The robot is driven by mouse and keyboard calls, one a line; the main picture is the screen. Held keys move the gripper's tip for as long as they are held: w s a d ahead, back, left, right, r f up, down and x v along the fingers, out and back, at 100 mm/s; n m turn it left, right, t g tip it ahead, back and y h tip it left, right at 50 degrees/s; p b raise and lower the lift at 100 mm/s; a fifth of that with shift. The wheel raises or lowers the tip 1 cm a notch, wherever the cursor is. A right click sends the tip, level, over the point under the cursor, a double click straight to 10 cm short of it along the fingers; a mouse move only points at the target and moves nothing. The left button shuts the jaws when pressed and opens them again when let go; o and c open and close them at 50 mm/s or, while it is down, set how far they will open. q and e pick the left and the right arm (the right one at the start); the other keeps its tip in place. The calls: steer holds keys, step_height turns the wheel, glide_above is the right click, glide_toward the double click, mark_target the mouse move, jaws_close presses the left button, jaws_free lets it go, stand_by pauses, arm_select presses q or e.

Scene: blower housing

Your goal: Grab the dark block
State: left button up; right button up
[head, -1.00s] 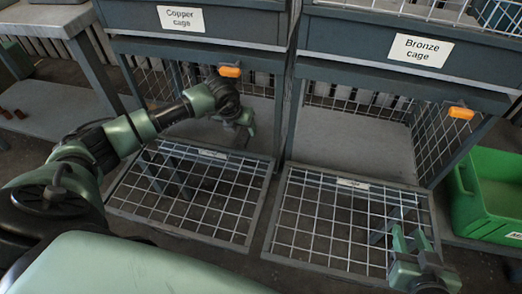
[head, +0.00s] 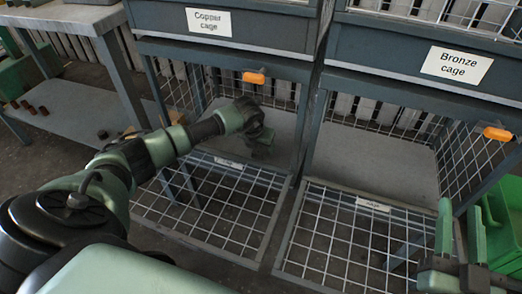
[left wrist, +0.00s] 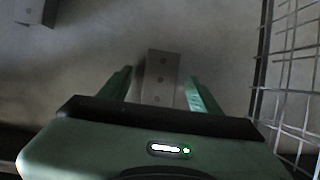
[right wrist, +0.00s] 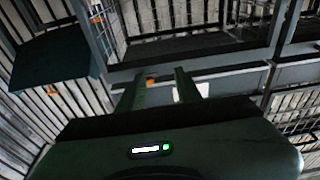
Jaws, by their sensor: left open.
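A grey-brown block (left wrist: 161,75) with small dark holes lies on the cage floor in the left wrist view, between and just beyond my left fingertips. My left gripper (head: 262,143) reaches into the Copper cage and is open around the block's near end; contact is not visible. It also shows in the left wrist view (left wrist: 158,88). The block cannot be made out in the head view. A second, similar block (left wrist: 36,10) is cut off at the upper left. My right gripper (head: 461,232) is open and empty, in front of the Bronze cage.
The Copper cage's mesh door (head: 215,212) and the Bronze cage's mesh door (head: 335,240) are folded down in front. A mesh wall (left wrist: 292,75) stands right of the left gripper. A green bin (head: 497,225) stands at right. Small brown parts lie on the left shelf (head: 75,100).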

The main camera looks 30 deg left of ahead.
arm_select(q)
jaws_close()
steer(key=shift+a+r, duration=0.1)
steer(key=shift+a, duration=0.05)
stand_by(0.4)
